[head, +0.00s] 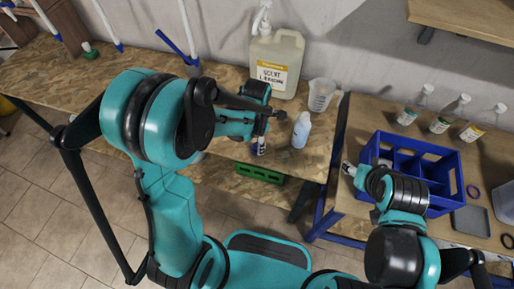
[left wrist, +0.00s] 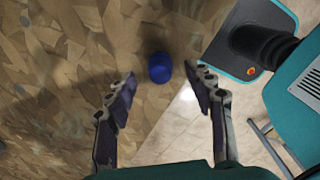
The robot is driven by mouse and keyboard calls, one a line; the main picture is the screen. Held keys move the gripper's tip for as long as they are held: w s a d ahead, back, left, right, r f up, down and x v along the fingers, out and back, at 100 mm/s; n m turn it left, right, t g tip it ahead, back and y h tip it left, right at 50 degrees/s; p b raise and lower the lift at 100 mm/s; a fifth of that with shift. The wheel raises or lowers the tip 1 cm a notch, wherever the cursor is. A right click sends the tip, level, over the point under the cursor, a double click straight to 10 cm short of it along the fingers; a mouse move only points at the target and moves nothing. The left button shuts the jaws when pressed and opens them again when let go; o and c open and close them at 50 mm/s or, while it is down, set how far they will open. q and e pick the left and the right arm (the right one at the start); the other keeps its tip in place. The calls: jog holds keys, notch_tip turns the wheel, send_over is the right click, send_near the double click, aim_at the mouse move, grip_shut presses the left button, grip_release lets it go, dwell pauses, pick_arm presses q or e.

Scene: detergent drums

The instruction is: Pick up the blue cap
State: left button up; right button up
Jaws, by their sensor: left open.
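The blue cap (left wrist: 160,67) shows in the left wrist view as a small round piece on the wooden tabletop, close to the table's edge. My left gripper (left wrist: 163,88) is open, with one finger on each side of the picture and the cap between and slightly beyond the fingertips. Nothing is held between the fingers. In the head view my left gripper (head: 258,146) points down over the front of the left table, and I cannot make out the cap there. My right gripper (head: 349,170) is at the right table, left of the blue crate; its jaw state is unclear.
A light blue bottle (head: 301,130) stands just right of my left gripper. A clear beaker (head: 321,95) and a large pump jug (head: 276,65) stand behind it. The blue divided crate (head: 440,165) and several bottles occupy the right table. A green block (head: 259,173) sits below the left table's front edge.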

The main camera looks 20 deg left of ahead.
aim_at(256, 145)
pick_arm(q)
notch_tip(256, 145, down, 4)
jog(key=shift+r+b, duration=0.25)
jog(key=shift+b, duration=0.35)
jog(key=shift+r, duration=0.1)
jog(key=c, duration=0.8)
jog(key=shift+r, duration=0.15)
